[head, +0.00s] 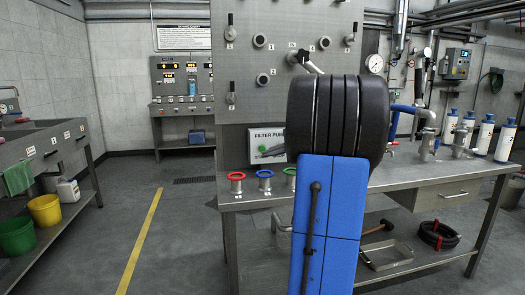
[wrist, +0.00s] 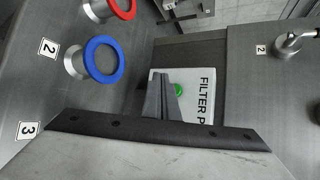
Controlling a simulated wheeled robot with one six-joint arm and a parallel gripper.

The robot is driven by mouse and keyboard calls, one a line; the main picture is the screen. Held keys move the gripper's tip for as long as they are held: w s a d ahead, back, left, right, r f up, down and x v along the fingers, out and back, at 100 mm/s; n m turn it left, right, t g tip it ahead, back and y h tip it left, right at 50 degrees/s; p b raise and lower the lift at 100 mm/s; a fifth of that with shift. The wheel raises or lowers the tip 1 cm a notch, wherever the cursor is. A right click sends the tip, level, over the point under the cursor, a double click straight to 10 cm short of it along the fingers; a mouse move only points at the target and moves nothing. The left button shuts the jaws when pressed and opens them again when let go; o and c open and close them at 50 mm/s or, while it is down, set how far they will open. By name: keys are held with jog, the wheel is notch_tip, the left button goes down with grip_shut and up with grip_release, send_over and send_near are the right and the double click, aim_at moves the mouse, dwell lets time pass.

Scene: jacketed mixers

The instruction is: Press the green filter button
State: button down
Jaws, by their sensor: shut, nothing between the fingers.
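The green filter button (wrist: 179,90) shows on a white plate lettered "FILTER P…" (wrist: 203,92) in the wrist view. My gripper (wrist: 162,78) is shut and empty, its fingers pointing toward the plate, just left of the button in the picture. A finger covers part of the button's left edge. I cannot tell whether they touch. In the head view the "FILTER PUMP" plate (head: 265,138) sits low on the grey panel, with the button small on it (head: 262,148). My black and blue arm hides the plate's right side there, and most of my gripper.
Red (head: 237,176) and blue (head: 265,174) ringed ports stand on the bench front, with a green one (head: 290,172) beside my arm. Valve handles and knobs stick out of the panel (head: 275,85) above the plate. Floor left of the bench is clear.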

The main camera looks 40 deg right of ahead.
jog(key=shift+w+d, duration=0.4)
jog(key=shift+w, duration=0.25)
jog(key=shift+w+d, duration=0.4)
jog(key=shift+w, duration=0.25)
jog(key=shift+w+d, duration=0.1)
jog(key=shift+w, duration=0.05)
dwell(1.1)
jog(key=shift+w+d, duration=0.15)
jog(key=shift+w, duration=0.1)
jog(key=shift+w+d, duration=0.2)
jog(key=shift+w, duration=0.15)
dwell(0.9)
jog(key=shift+s, duration=0.15)
jog(key=shift+s+a, duration=0.45)
jog(key=shift+s, duration=0.15)
jog(key=shift+s, duration=0.1)
dwell(0.3)
jog(key=s+a, duration=0.1)
jog(key=s, duration=0.1)
jog(key=s+a, duration=0.1)
jog(key=s, duration=0.1)
jog(key=shift+a, duration=0.3)
